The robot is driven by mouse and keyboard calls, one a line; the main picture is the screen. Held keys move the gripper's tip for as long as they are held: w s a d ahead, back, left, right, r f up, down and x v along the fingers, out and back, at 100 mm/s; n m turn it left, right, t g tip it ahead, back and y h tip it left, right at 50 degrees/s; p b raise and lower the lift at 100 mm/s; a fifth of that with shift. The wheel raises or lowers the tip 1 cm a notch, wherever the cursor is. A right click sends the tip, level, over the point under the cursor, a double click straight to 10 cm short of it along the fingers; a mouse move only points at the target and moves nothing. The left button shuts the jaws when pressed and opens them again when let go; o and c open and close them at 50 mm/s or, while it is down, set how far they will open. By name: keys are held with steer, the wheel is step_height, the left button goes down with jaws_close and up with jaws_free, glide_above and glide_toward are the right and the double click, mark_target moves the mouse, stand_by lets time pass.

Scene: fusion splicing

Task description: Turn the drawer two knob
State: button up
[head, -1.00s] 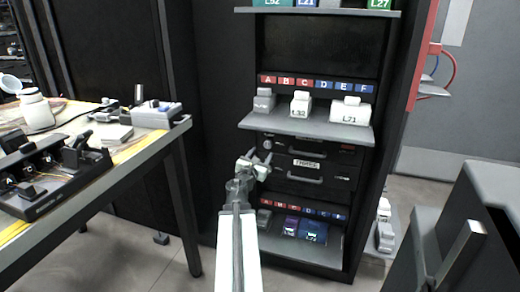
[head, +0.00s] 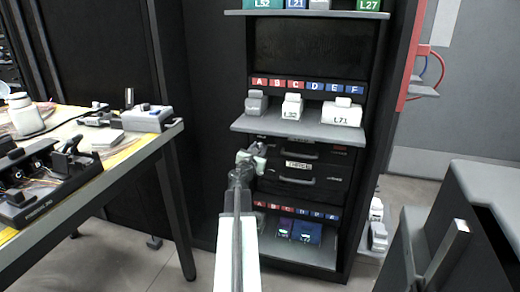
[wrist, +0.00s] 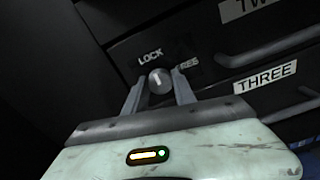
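A round grey knob (wrist: 159,82) with a pale pointer mark is on a black drawer front in the wrist view. The mark points up, toward the word LOCK. In the head view my gripper (head: 251,156) is at the left end of the drawers and hides the knob. The drawer label starting "TW" (wrist: 243,7) is cut off at the top right.
A label THREE (wrist: 265,77) and a drawer handle (wrist: 270,52) are right of the knob. A grey shelf (head: 270,124) with labelled blocks juts out above my gripper. A workbench (head: 110,170) stands left. Another shelf holds blue blocks (head: 306,232) below.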

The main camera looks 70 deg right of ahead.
steer(key=shift+s+d, duration=0.1)
steer(key=shift+d, duration=0.25)
jaws_close()
steer(key=shift+a, duration=0.3)
steer(key=shift+m, duration=0.3)
steer(key=m, duration=0.3)
steer(key=shift+a+m, duration=0.1)
steer(key=shift+m, duration=0.3)
steer(key=m, duration=0.4)
steer(key=shift+m, duration=0.3)
steer(key=m, duration=0.8)
steer(key=shift+m, duration=0.3)
steer(key=shift+f+m, duration=0.1)
steer(key=shift+m, duration=0.2)
